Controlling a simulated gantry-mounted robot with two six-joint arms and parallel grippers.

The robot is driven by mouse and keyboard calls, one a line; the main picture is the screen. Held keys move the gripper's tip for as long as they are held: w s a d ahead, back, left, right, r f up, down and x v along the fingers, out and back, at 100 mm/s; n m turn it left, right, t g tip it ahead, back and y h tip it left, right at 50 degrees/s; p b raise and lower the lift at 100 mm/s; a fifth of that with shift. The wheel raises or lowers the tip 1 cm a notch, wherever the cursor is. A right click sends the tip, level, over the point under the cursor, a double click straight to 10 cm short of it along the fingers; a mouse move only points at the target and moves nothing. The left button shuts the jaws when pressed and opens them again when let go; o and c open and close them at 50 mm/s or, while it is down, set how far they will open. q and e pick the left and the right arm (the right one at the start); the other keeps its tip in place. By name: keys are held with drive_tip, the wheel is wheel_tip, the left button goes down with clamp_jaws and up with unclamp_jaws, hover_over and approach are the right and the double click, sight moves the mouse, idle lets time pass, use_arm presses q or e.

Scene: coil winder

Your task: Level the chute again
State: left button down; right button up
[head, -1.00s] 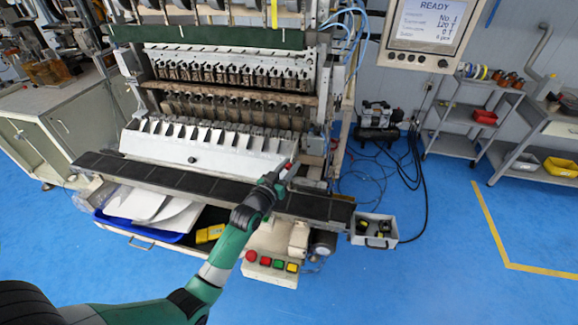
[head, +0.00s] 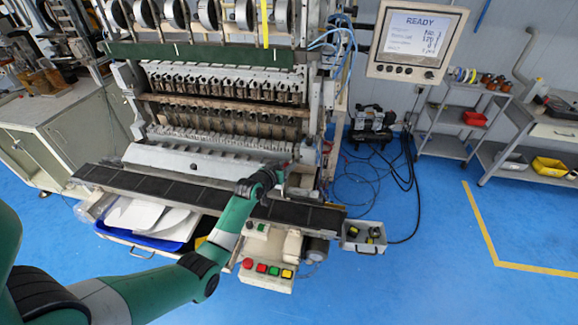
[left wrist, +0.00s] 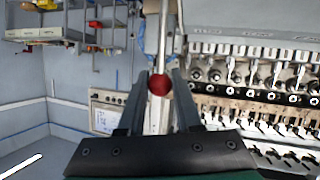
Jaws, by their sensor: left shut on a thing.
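The pale chute (head: 195,162) spans the front of the winder, above a long black shelf. From this view I cannot tell whether it is exactly level. My left gripper (head: 285,170) is at the chute's right end. In the left wrist view, its two fingers (left wrist: 160,80) are closed around a red ball knob (left wrist: 159,86). A pale rod rises behind the knob. In the head view, the knob is mostly hidden by the gripper. My right gripper is not in view.
The black segmented shelf (head: 150,185) runs below the chute and under my left arm. A blue tray (head: 150,241) with white sheets and a button box (head: 266,270) sit lower. The display (head: 416,38) reads READY. Blue floor is open at the right.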

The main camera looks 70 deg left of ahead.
use_arm(q)
drive_tip(key=shift+f, duration=0.25)
drive_tip(key=c, duration=1)
unclamp_jaws()
drive_tip(key=o, duration=0.4)
drive_tip(key=shift+a+r, duration=0.1)
drive_tip(key=shift+r, duration=0.05)
drive_tip(key=shift+s+d+r, duration=0.3)
drive_tip(key=p+v, duration=0.2)
drive_tip(key=v, duration=0.8)
drive_tip(key=shift+s+d+p, duration=0.2)
drive_tip(key=shift+s+p, duration=0.1)
drive_tip(key=shift+p, duration=0.1)
